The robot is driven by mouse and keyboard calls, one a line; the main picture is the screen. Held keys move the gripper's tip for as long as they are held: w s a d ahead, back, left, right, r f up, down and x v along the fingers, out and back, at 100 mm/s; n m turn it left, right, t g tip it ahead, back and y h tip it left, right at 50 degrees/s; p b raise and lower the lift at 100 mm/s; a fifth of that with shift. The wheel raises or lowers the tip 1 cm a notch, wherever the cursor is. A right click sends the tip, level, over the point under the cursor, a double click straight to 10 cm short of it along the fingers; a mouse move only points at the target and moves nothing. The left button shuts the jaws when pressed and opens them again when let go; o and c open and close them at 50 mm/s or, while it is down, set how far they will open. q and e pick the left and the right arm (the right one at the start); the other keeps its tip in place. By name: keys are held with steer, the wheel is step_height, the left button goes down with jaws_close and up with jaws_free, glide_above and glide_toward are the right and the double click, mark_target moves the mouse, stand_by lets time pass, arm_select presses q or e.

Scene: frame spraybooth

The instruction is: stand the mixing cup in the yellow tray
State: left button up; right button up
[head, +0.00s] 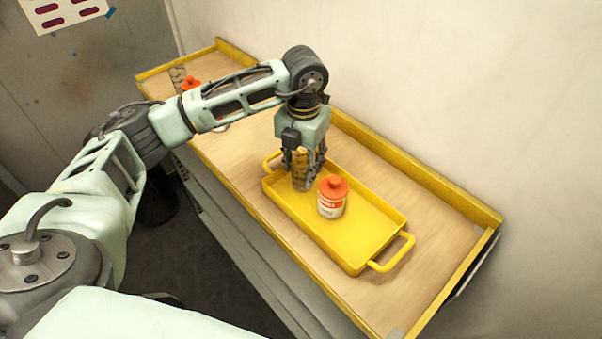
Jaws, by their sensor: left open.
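The yellow tray (371,262) lies on the wooden bench top, with a handle at each end. A paint-stained, mottled yellow-brown cup, which looks like the mixing cup (301,178), stands about upright in the far left end of the tray. My left gripper (303,166) points down over it, open, with its fingers around the cup's sides. The fingers hide part of the cup, and its contact with the tray floor is hard to make out. My right gripper is not in view.
A white bottle with an orange cap (332,199) stands in the tray just right of the cup. Another orange-capped thing (189,84) is partly hidden behind my left arm. The bench (430,217) has a raised yellow rim. The tray's near right end is empty.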

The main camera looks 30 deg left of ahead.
arm_select(q)
step_height(320, 180, up, 10)
steer(key=b, duration=0.2)
steer(key=shift+f, duration=0.25)
steer(key=shift+d, duration=0.2)
